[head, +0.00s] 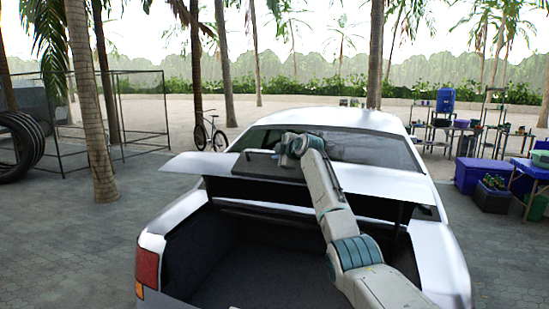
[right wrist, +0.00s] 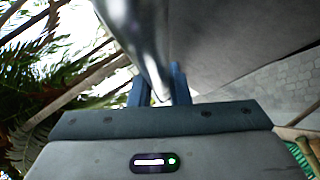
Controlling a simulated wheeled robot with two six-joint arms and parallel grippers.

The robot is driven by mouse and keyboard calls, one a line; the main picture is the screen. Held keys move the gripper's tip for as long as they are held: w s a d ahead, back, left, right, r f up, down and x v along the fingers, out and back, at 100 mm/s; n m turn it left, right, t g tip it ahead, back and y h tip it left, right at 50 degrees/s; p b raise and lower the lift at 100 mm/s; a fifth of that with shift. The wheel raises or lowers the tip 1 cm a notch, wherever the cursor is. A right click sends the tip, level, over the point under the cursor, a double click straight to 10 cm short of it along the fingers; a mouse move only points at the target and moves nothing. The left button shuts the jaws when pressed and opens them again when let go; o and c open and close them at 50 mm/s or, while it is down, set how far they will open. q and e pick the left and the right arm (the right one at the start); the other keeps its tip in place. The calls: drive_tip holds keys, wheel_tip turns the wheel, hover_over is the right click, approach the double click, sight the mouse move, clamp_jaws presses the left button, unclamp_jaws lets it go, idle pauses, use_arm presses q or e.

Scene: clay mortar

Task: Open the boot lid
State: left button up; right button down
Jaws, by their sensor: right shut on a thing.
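The white car's boot lid (head: 385,182) stands raised in the head view, tilted up in front of the rear window. The dark boot (head: 265,275) below it is open to view and looks empty. My right arm reaches over the boot to the lid, and its wrist is at the lid's upper middle. In the right wrist view my right gripper (right wrist: 160,88) has its blue fingers on either side of the lid's shiny edge (right wrist: 140,35), shut on it. The fingertips are partly hidden by the lid. My left gripper is not in view.
A palm trunk (head: 93,110) and a wire-frame cage (head: 140,110) stand to the left. Blue bins (head: 480,175) and a table are at the right. Paved ground (head: 75,250) beside the car is clear.

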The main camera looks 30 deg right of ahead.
drive_tip(key=shift+f, duration=0.15)
drive_tip(key=c, duration=1.5)
unclamp_jaws()
drive_tip(key=shift+c, duration=0.2)
drive_tip(key=shift+o, duration=0.9)
drive_tip(key=shift+w, duration=0.1)
drive_tip(key=shift+s+b, duration=0.55)
drive_tip(key=shift+b, duration=0.05)
drive_tip(key=b+v, duration=0.4)
drive_tip(key=v, duration=0.6)
drive_tip(key=shift+b, duration=0.4)
drive_tip(key=shift+w, duration=0.15)
